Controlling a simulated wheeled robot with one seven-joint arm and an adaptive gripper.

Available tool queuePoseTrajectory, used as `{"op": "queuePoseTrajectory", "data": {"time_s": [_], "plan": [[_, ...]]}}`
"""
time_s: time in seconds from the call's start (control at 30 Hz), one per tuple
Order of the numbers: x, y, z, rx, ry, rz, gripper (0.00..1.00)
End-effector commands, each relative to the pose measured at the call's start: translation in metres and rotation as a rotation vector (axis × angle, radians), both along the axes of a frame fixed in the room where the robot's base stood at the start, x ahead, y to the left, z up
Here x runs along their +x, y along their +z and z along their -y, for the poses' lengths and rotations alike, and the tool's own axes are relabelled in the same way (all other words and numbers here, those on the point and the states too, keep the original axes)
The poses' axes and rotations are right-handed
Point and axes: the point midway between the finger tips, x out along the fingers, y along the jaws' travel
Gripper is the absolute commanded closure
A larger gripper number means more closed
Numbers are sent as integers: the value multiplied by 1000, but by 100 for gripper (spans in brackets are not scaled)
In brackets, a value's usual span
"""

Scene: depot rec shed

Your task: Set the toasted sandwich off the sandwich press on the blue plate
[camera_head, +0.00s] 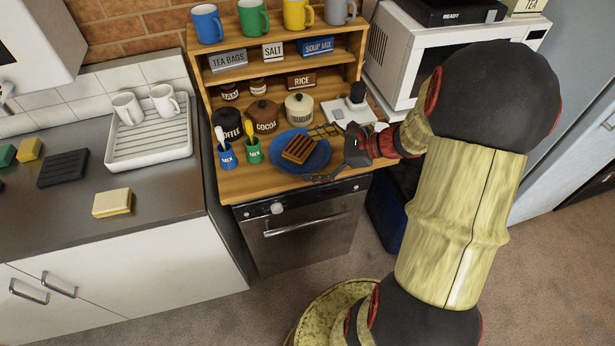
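The toasted sandwich (300,149), brown with dark grill stripes, appears to lie on the blue plate (284,163) on the wooden counter. My gripper (351,154) is just right of the plate, low over the counter, with a small gap between it and the sandwich. Its fingers are small and partly hidden by my wrist, so I cannot tell whether they are open. A white appliance with a black upright part (344,112) stands behind the gripper; I cannot tell whether it is the sandwich press.
A blue cup (227,157) and a green cup (254,152) with spoons stand left of the plate. A dark, thin object (322,178) is at the counter's front edge.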

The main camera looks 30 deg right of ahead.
Motion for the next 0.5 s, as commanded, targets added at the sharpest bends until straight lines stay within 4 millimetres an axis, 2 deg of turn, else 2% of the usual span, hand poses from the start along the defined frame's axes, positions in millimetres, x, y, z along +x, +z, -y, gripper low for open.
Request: {"op": "queuePoseTrajectory", "data": {"time_s": [0.03, 0.1, 0.2, 0.33, 0.5], "plan": [[-7, 17, -33, -109, 136, 20, 6], [-26, 31, -71, -265, 324, 47, 6], [-57, 47, -111, -494, 581, 101, 6], [-99, 66, -141, -797, 896, 199, 6], [-143, 94, -151, -1204, 1254, 362, 6]]}}
